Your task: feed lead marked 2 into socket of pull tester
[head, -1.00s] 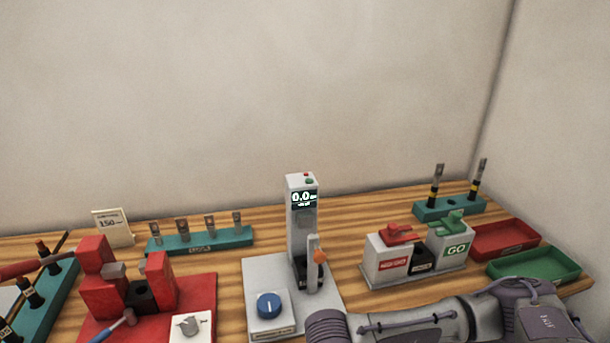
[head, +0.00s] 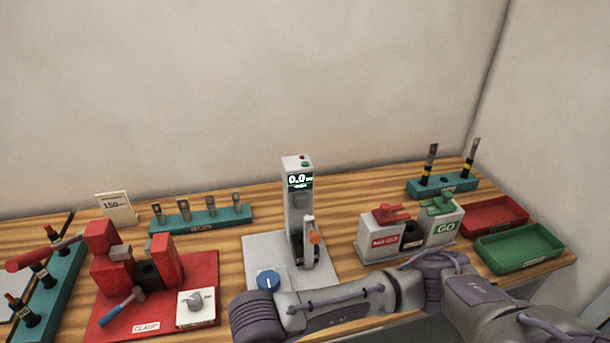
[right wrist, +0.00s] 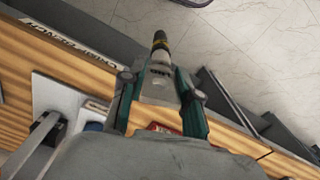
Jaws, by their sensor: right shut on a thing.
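The pull tester (head: 298,210) stands mid-table in the head view, a grey column with a 0.0 display, an orange-tipped lever and a blue knob on its base. Its socket is not clearly visible. In the right wrist view my right gripper (right wrist: 160,76) is shut on a lead (right wrist: 160,44) with a black body and a yellow band. The lead sticks out beyond the fingertips, over the table's edge with floor behind it. Its number cannot be read. The tester's pale base (right wrist: 55,93) shows at left there. My left gripper is not in view.
A teal rack (head: 420,190) at back right holds two banded leads. NO-GO and GO boxes (head: 380,238), a red tray (head: 495,217) and a green tray (head: 520,247) stand right of the tester. A red clamp fixture (head: 165,260) and a lug rack (head: 205,222) stand left.

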